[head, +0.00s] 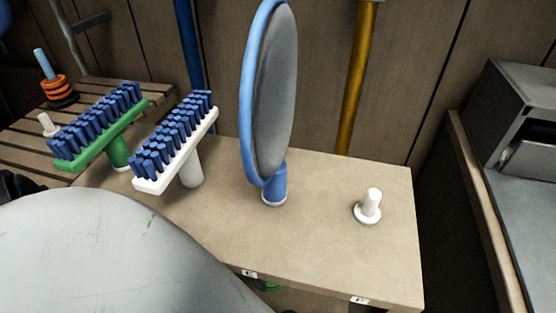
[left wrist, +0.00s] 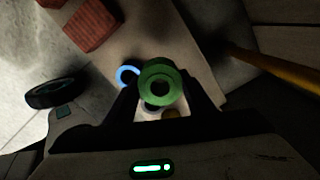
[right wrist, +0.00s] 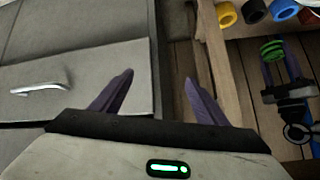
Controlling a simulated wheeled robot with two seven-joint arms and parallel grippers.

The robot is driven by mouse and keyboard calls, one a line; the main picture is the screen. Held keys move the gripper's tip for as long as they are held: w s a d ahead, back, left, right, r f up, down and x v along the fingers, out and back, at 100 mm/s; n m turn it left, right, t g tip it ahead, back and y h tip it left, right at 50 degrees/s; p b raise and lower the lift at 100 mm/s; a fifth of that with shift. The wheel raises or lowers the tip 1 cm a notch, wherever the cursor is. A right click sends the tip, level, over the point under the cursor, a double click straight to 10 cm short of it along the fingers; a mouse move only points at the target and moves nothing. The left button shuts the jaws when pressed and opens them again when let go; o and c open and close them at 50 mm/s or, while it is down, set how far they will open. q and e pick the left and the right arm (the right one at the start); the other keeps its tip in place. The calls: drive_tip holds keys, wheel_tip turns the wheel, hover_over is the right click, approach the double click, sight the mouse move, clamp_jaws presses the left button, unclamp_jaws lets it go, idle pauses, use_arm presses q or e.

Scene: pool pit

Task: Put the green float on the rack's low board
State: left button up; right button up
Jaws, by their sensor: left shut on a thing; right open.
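My left gripper (left wrist: 160,105) is shut on the green float (left wrist: 158,84), a ribbed ring-ended piece with a hole. The float shows again in the right wrist view (right wrist: 272,50) between the left fingers, and a bit of green (head: 270,286) shows below the top board's front edge in the head view. Beyond the float in the left wrist view lies a pale board (left wrist: 190,50); I cannot tell whether they touch, or if this is the low board. My right gripper (right wrist: 158,85) is open and empty, beside a grey cabinet. It is not in the head view.
A blue ring (left wrist: 127,76) lies near the float. A yellow pole (left wrist: 270,70) stands to the right.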

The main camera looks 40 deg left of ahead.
use_arm(q)
drive_tip(key=f+b, duration=0.2)
drive_tip(key=f, duration=0.3)
drive_tip(key=shift+w+f+b, duration=0.2)
drive_tip(key=shift+w+b, duration=0.05)
drive_tip(key=shift+b, duration=0.15)
wheel_tip(320, 180, down, 5)
drive_tip(key=shift+r+b, duration=0.2)
drive_tip(key=shift+b, duration=0.9)
use_arm(e)
drive_tip(key=a+f+g, duration=0.1)
drive_tip(key=w+a+f+n+g, duration=0.1)
drive_tip(key=f, duration=0.1)
drive_tip(key=shift+w+a+n+y, duration=0.15)
drive_tip(key=shift+a+n+y, duration=0.15)
drive_tip(key=shift+a+y, duration=0.1)
use_arm(q)
drive_tip(key=o, duration=0.7)
drive_tip(key=shift+f, duration=0.15)
drive_tip(key=shift+o, duration=0.9)
